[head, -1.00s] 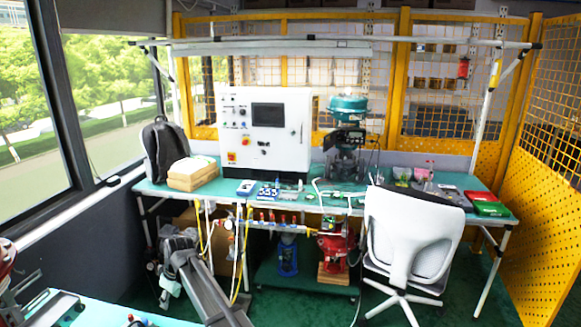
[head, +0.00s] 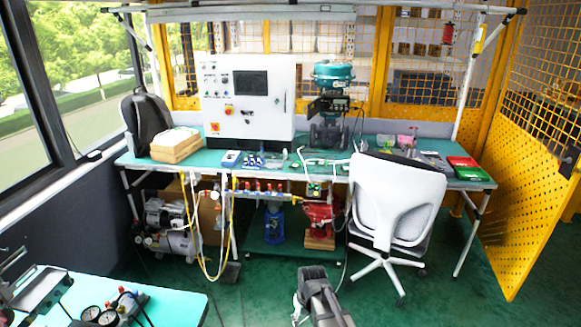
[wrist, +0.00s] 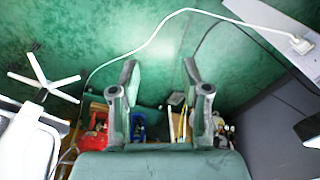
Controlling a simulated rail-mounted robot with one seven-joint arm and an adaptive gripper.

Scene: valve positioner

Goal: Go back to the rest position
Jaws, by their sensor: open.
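My gripper (wrist: 158,78) shows in the wrist view with its two fingers spread apart and nothing between them. Green floor lies beyond the fingertips. In the head view a dark grey part of my arm (head: 322,300) shows at the bottom centre, in front of the workbench; the fingertips cannot be made out there. The valve positioner assembly with its teal actuator (head: 333,75) stands on the workbench (head: 395,172), well apart from my arm.
A white office chair (head: 395,205) stands right of my arm. A white control cabinet (head: 248,100) is on the bench. A red pump (head: 318,215) and a blue unit (head: 274,225) sit beneath. A teal table (head: 170,300) with gauges is at lower left. Green floor between is clear.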

